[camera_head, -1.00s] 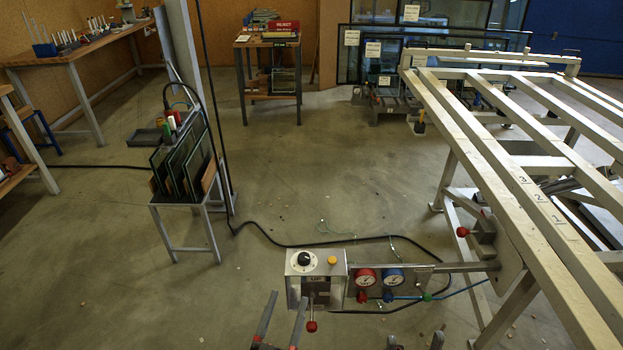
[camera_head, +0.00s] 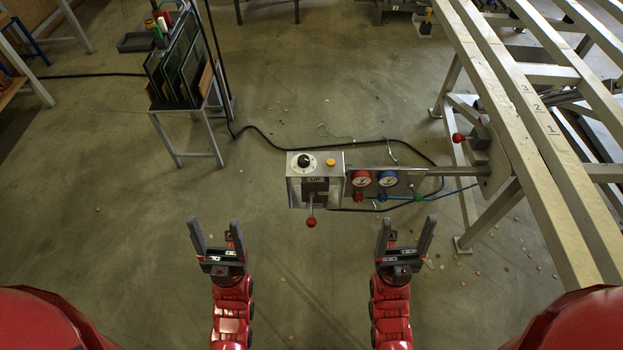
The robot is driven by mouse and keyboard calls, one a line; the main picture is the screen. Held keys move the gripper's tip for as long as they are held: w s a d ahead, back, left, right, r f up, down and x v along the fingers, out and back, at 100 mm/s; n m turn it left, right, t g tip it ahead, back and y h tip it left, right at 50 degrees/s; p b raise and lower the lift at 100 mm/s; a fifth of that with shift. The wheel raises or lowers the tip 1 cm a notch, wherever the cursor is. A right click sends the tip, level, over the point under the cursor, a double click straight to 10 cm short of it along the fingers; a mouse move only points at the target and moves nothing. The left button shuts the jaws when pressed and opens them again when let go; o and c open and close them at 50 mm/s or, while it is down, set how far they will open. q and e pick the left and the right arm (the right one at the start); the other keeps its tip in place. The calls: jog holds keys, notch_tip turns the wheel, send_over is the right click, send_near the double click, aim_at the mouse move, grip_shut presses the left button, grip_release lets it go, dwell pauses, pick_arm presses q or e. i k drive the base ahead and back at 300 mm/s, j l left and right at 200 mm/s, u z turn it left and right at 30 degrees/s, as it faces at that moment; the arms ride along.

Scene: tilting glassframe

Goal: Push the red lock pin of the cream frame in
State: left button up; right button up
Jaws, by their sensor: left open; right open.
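The cream frame (camera_head: 541,150) is a slatted tilting table of pale bars on legs at the right. The red lock pin (camera_head: 458,137) shows as a red knob sticking out to the left of a grey block (camera_head: 480,133) on the frame's near side. How deep the pin sits cannot be told. My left gripper (camera_head: 214,222) is open and empty at the lower left, far from the pin. My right gripper (camera_head: 407,222) is open and empty, below and left of the pin and well apart from it.
A control box (camera_head: 315,180) with a red-knobbed lever (camera_head: 311,222) stands between and beyond my grippers. Its arm carries a red gauge (camera_head: 361,178) and a blue gauge (camera_head: 388,178) and reaches right to the frame. A glass rack (camera_head: 185,65) stands upper left. Floor at left is clear.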

aim_at(457, 138)
jog(key=z, duration=1.5)
